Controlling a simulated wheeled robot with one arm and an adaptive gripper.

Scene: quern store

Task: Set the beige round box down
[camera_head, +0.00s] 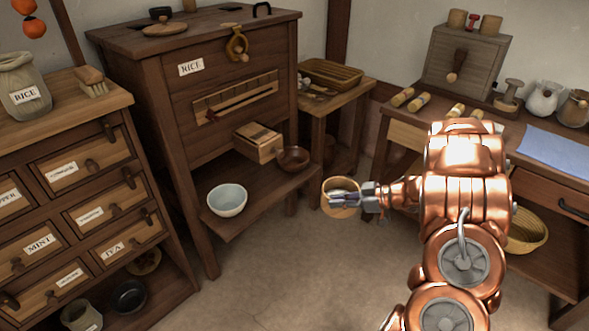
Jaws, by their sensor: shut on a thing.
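The beige round box (341,212) is in the middle of the camera view, open side up and roughly upright. My gripper (343,199) reaches it from the right and is shut on it, with the fingers across its upper part. The box appears to hang in the air, to the right of the rice cabinet's low shelf (262,208). The fingers hide part of its rim and inside.
A side table (344,97) bears a woven tray (331,73). The floor (310,275) below is clear.

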